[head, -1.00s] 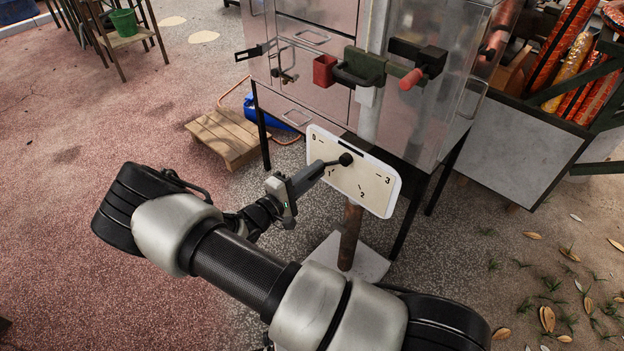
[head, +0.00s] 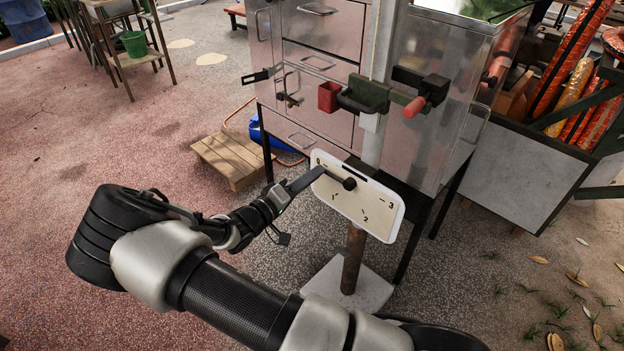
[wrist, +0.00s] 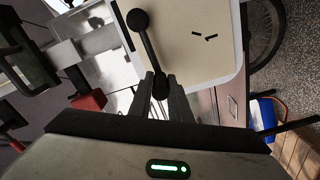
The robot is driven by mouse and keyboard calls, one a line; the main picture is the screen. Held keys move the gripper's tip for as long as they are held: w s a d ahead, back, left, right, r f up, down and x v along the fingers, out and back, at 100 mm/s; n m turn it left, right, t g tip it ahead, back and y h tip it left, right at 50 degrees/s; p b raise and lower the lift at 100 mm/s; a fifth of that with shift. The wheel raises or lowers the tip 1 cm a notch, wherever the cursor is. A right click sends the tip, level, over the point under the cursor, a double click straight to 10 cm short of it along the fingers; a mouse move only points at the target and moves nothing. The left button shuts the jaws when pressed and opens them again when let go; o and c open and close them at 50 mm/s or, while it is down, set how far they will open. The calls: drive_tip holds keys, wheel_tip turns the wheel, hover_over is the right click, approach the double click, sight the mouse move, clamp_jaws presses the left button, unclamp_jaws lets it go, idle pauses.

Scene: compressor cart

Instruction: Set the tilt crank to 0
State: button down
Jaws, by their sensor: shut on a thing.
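The tilt crank (head: 338,179) is a dark arm on a round black hub, on the front of a cream dial plate (head: 377,213) marked 0 to 3. In the head view the crank points up and left from the hub, close to the 0 mark; my gripper partly covers its outer end. My gripper (head: 317,174) reaches in from the left of the plate. In the wrist view the crank (wrist: 147,45) runs down from its hub to a black knob, and my gripper (wrist: 161,82) is shut on that knob.
The plate stands on a rusty post (head: 353,258) with a pale base. A wooden pallet (head: 232,157) lies at left. Open paving is left.

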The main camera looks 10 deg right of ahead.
drive_tip(key=shift+d+r, duration=0.15)
drive_tip(key=shift+r, duration=0.15)
drive_tip(key=c, duration=1.6)
unclamp_jaws()
drive_tip(key=shift+c, duration=0.2)
drive_tip(key=shift+s+f, duration=0.1)
drive_tip(key=shift+s+a, duration=0.1)
drive_tip(key=shift+a, duration=0.25)
drive_tip(key=p+v, duration=0.2)
drive_tip(key=v, duration=1.4)
drive_tip(key=shift+s+a, duration=0.3)
drive_tip(key=shift+d, duration=0.1)
